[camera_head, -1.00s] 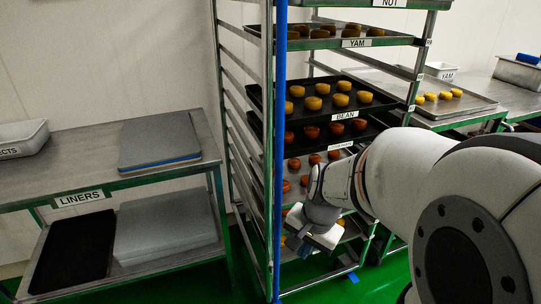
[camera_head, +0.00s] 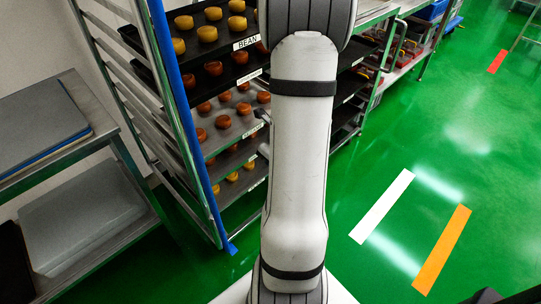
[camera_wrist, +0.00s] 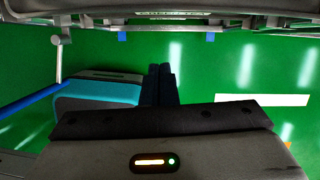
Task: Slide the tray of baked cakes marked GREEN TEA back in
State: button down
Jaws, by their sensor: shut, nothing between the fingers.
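The rack of cake trays (camera_head: 178,115) stands left of my arm in the head view. The tray labelled BEAN (camera_head: 246,42) holds yellow cakes. Lower trays hold red-brown cakes (camera_head: 222,122) and, near the bottom, yellow ones (camera_head: 232,176); their labels are too small to read. I cannot tell which tray is marked GREEN TEA. In the wrist view a tray front (camera_wrist: 110,16) with a blurred white label (camera_wrist: 172,14) crosses the top edge. My gripper (camera_wrist: 160,68) is shut and empty, its dark fingers together, apart from that tray front. My arm hides the gripper in the head view.
A blue upright (camera_head: 180,110) edges the rack's near side. A steel table (camera_head: 75,125) with grey sheets stands at the left. Another rack or shelf (camera_head: 355,75) stands behind my arm. The green floor (camera_head: 450,130) at the right is clear apart from painted strips.

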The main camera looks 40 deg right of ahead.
aim_at(254, 154)
jog(key=w+f+b, duration=0.1)
jog(key=w+f, duration=0.3)
jog(key=w, duration=0.1)
jog(key=shift+a+f+b, duration=0.25)
jog(key=shift+a+b, duration=0.1)
jog(key=shift+a, duration=0.1)
jog(key=shift+w, duration=0.1)
jog(key=shift+w+a+r+p, duration=0.15)
jog(key=shift+w+r+p, duration=0.05)
jog(key=shift+w+p, duration=0.65)
jog(key=shift+w+f, duration=0.2)
jog(key=shift+w, duration=0.05)
